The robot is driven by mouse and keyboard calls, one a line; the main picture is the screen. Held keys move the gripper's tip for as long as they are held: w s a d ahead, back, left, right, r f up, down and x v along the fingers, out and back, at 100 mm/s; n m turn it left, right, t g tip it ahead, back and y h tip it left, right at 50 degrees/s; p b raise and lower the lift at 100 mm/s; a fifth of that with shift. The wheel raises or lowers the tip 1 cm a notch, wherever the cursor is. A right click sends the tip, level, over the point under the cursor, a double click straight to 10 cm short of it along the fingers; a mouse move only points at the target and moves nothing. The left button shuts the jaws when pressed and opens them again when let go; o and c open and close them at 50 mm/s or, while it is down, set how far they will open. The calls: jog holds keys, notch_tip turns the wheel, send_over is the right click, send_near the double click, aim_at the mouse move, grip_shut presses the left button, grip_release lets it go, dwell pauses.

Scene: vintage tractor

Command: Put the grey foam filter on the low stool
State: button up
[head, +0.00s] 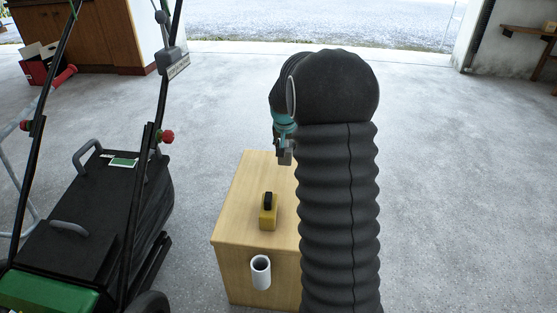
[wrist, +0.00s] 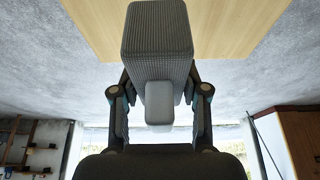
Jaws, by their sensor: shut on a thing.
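My gripper (wrist: 159,108) is shut on the grey foam filter (wrist: 158,40), a ribbed grey block with a smoother, paler grey part between the fingers. In the head view my gripper (head: 285,155) hangs at the left of my dark arm, over or near the back of a light wooden box-like piece (head: 238,205), which looks like the low stool. In the wrist view its wooden top (wrist: 235,25) shows behind the filter. I cannot tell whether the filter touches it. My arm hides the right side of the wooden piece in the head view.
A yellow object (head: 268,218) with a black top stands on the wooden surface. A white tube (head: 261,272) is at its front face. A green and black mower (head: 90,225) with tall handles stands close on the left. The concrete floor to the right is clear.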

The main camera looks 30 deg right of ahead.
jog(key=shift+w+a+f, duration=0.35)
jog(key=shift+w+f, duration=0.1)
jog(key=shift+w, duration=0.15)
jog(key=shift+w+a+f, duration=0.3)
jog(key=shift+w+f, duration=0.1)
jog(key=shift+w, duration=0.2)
jog(key=shift+f+b, duration=0.35)
jog(key=shift+f, duration=1.65)
jog(key=shift+f, duration=0.15)
jog(key=o, duration=1.2)
jog(key=shift+o, duration=0.2)
